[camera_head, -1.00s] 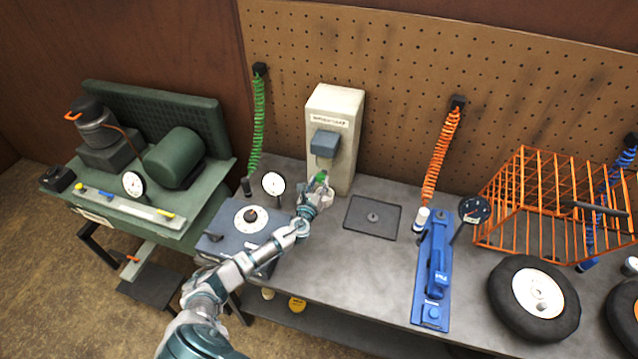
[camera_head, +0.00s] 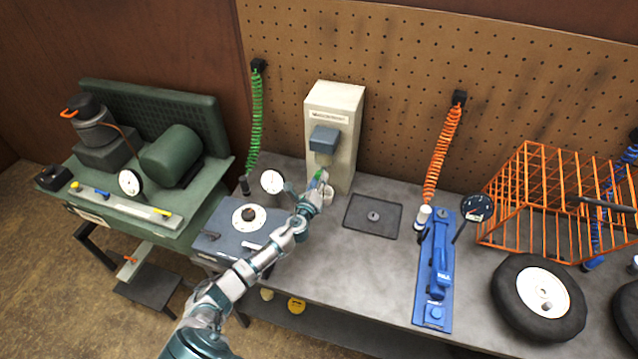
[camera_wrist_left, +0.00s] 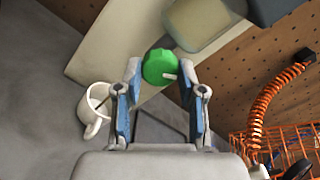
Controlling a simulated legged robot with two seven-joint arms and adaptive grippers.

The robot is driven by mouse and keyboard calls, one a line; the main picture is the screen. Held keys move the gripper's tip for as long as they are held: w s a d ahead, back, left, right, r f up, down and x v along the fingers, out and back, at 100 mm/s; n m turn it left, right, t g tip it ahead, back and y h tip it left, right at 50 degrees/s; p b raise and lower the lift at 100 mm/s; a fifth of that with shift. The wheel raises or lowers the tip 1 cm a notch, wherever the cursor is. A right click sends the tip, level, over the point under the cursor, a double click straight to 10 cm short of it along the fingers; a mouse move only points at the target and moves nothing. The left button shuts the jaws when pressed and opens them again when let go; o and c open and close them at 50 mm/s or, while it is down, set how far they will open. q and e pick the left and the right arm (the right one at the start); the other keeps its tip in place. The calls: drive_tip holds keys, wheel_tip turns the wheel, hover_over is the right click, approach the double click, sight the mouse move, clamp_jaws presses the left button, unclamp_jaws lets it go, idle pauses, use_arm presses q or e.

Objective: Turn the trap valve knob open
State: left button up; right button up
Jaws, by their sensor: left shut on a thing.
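The green trap valve knob (camera_wrist_left: 159,66) is a faceted round knob with a small white pointer, low on the front of the cream cabinet (camera_head: 332,110). In the head view the knob (camera_head: 319,176) is small and partly covered by my left gripper (camera_head: 318,187). In the wrist view my left gripper (camera_wrist_left: 160,80) has its two blue-padded fingers on either side of the knob, closed on it. The knob's shaft is hidden. My right gripper is not in view.
A white mug (camera_wrist_left: 95,108) stands beside the fingers. A blue-grey box with a dial (camera_head: 228,236) lies under my forearm. A green coiled hose (camera_head: 256,120) hangs at left. A dark square plate (camera_head: 372,216) lies right of the cabinet; bare bench surrounds it.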

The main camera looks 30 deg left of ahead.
use_arm(q)
drive_tip(key=shift+f+n+b, duration=0.2)
drive_tip(key=shift+n+b, duration=0.55)
drive_tip(key=shift+n, duration=4.95)
drive_tip(key=shift+f, duration=0.1)
drive_tip(key=o, duration=0.9)
drive_tip(key=shift+s, duration=0.1)
drive_tip(key=shift+o, duration=1.1)
drive_tip(key=shift+a, duration=0.1)
drive_tip(key=shift+a, duration=0.1)
